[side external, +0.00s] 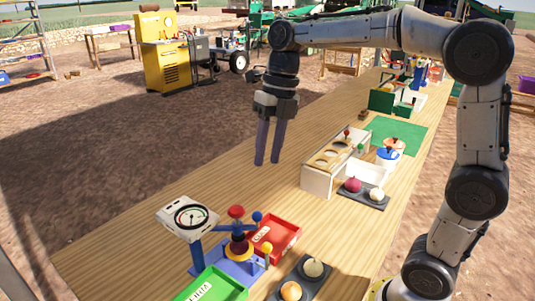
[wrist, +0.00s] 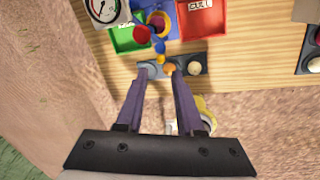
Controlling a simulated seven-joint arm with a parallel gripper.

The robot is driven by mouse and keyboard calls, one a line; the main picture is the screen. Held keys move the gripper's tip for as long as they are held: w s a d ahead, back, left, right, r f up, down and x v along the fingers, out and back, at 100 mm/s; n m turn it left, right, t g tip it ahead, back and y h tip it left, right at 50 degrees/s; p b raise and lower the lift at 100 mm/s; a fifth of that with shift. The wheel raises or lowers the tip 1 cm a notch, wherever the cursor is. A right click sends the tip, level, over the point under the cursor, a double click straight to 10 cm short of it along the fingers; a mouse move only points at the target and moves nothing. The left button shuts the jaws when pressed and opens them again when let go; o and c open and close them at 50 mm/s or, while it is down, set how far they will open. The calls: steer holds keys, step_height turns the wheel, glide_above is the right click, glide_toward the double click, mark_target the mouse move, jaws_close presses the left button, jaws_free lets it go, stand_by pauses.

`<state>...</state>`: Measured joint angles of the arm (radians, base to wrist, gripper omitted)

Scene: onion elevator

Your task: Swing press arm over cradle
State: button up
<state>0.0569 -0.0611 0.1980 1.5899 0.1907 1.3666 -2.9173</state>
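The press stand (side external: 228,266) has a blue base, with a white dial gauge (side external: 188,216) on a blue post at its left. A red knob (side external: 236,211) tops its upright part, and a blue ball (side external: 257,217) sits just right of it. The press arm's exact line is hard to make out. In the wrist view the blue and red press parts (wrist: 158,45) lie beyond my fingertips. My gripper (side external: 267,163) hangs above the table, fingers apart and empty, clear of the press.
A red tray (side external: 292,224) marked CULL and a green tray (side external: 212,290) flank the press. A dark tray (side external: 303,275) with onions stands at the front. A wooden box with holes (side external: 318,180) and another onion tray (side external: 363,197) stand farther right. Bare tabletop (side external: 190,180) lies left.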

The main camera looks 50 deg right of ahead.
steer(key=shift+s+a+m, duration=0.15)
steer(key=shift+m, duration=0.65)
steer(key=c, duration=0.4)
steer(key=shift+a+m, duration=0.25)
steer(key=shift+m, duration=0.65)
jaws_close()
steer(key=a+f+m+g, duration=0.1)
steer(key=a+f+m, duration=0.1)
steer(key=f, duration=0.4)
steer(key=a+f+m+g+y, duration=0.1)
steer(key=f+m, duration=0.2)
steer(key=f, duration=0.4)
steer(key=shift+a+m+y, duration=0.3)
steer(key=shift+a, duration=0.1)
steer(key=shift+w+d+r, duration=0.1)
steer(key=shift+w, duration=0.15)
